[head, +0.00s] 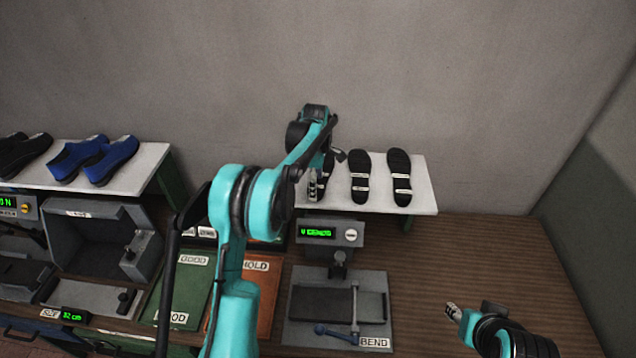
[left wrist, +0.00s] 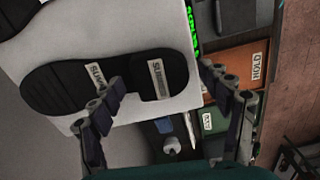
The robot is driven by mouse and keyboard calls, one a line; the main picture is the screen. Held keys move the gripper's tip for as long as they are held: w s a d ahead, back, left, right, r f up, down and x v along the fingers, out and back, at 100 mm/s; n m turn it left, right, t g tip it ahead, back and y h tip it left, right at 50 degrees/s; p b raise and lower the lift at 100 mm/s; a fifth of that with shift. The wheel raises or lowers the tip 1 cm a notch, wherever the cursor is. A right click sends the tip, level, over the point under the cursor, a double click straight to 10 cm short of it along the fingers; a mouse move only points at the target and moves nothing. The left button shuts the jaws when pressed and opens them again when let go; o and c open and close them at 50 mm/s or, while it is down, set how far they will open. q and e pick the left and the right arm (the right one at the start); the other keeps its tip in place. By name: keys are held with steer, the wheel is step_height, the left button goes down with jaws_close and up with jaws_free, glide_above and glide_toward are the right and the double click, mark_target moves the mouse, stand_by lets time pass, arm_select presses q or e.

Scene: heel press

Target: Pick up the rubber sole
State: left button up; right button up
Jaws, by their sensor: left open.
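Three black rubber soles with white labels lie on a white shelf (head: 428,196) at the back: a right one (head: 401,168), a middle one (head: 360,170) and a left one partly hidden by my left gripper (head: 327,170). In the left wrist view, a black sole (left wrist: 65,88) with two white labels lies across the white surface. My left gripper (left wrist: 160,78) is open and empty, its fingers apart over the sole's label end; one finger overlaps it in the picture. I cannot tell whether they touch. My right gripper (head: 454,311) is low at the right, away from the soles; its jaws are unclear.
A bending press (head: 337,305) marked BEND stands before the shelf. Green (head: 181,300) and orange (head: 262,264) trays lie left of it, beside a grey machine (head: 85,240). Blue and black shoes (head: 105,160) stand on a left shelf. The wooden bench right of the press is largely clear.

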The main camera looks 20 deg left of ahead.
arm_select(q)
steer(key=c, duration=1.4)
